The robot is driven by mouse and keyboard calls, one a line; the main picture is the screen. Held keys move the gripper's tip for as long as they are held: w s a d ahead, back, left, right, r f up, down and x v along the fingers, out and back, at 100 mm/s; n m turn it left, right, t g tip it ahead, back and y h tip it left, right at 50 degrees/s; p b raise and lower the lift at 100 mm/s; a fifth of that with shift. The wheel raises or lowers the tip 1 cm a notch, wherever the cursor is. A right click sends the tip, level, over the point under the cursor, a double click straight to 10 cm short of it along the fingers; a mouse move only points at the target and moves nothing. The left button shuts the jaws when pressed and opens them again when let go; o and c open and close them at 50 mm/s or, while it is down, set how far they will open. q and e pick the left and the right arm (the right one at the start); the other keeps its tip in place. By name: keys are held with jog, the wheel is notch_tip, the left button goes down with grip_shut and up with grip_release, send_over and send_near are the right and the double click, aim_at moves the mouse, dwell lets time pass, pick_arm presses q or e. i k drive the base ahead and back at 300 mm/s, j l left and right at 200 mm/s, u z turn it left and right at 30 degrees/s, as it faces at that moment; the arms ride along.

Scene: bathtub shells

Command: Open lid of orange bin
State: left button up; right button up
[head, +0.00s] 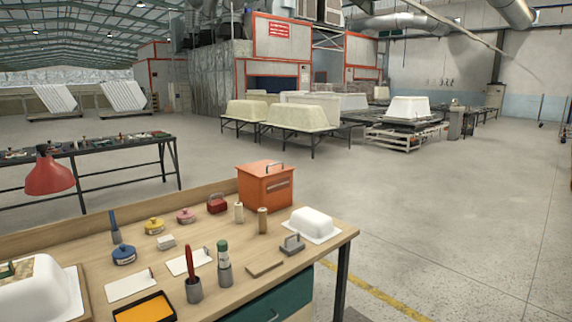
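The orange bin (266,190) stands at the far corner of the wooden workbench. A darker label or slot marks the bin's front face. Neither of my grippers shows in the head view.
The workbench (150,255) holds a small white tub (311,224), a grey block with a handle (292,245), two small bottles, several colored tins, brush cups, a yellow tray (145,308) and a red lamp (48,176). The floor (440,220) to the right is open.

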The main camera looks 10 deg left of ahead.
aim_at(260, 169)
jog(key=i+l, duration=0.25)
jog(key=l, duration=0.2)
jog(key=i+l, duration=0.3)
jog(key=l, duration=0.15)
jog(key=i+l, duration=0.25)
jog(key=l, duration=0.2)
jog(key=i+l, duration=0.3)
jog(key=l, duration=0.2)
